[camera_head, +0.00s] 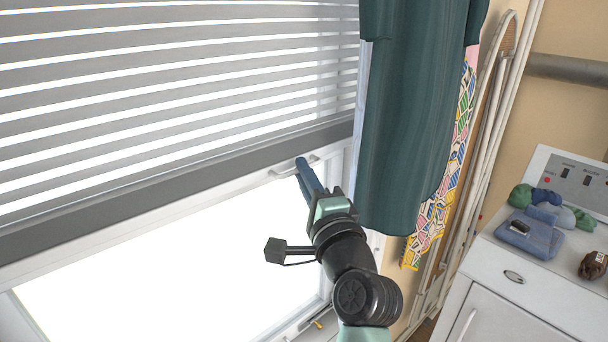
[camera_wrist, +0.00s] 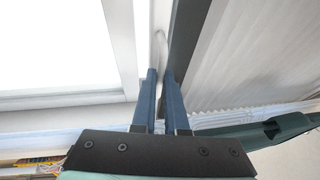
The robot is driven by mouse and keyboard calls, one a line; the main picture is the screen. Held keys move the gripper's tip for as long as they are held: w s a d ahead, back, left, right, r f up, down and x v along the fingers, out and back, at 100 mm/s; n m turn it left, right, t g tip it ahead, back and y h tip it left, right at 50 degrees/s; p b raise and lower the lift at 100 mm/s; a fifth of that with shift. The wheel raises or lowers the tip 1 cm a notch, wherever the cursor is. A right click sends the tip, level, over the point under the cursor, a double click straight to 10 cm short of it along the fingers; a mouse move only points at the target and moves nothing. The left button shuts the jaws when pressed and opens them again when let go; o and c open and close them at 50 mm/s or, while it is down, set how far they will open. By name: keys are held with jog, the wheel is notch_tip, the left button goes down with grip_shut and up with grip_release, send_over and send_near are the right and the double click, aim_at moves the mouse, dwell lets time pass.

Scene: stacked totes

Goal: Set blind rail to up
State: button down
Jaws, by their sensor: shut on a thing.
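The blind rail (camera_head: 180,183) is the dark grey bar along the bottom of the grey slatted blind. It hangs partway down the window, with bright glass below it. A small white handle (camera_head: 284,172) shows just under the rail's right part. My gripper (camera_head: 303,164) reaches up to this handle, its blue fingers nearly together on it. In the wrist view, the handle (camera_wrist: 160,40) runs to the tips of my gripper (camera_wrist: 161,72), beside the dark rail (camera_wrist: 187,35). The fingers hide the part of the handle between them.
A dark green curtain (camera_head: 410,120) hangs right of the window, close to my arm. A folded ironing board (camera_head: 455,165) leans behind it. A white appliance (camera_head: 540,270) at the right bears yarn balls, a folded blue cloth and a brown item.

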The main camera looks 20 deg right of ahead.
jog(key=shift+r, duration=0.15)
jog(key=c, duration=0.9)
grip_release()
jog(key=shift+c, duration=0.2)
jog(key=shift+f, duration=0.2)
jog(key=s+f+b, duration=0.2)
jog(key=s+b, duration=0.1)
jog(key=s, duration=0.9)
jog(key=shift+s+a, duration=0.25)
jog(key=shift+s, duration=0.15)
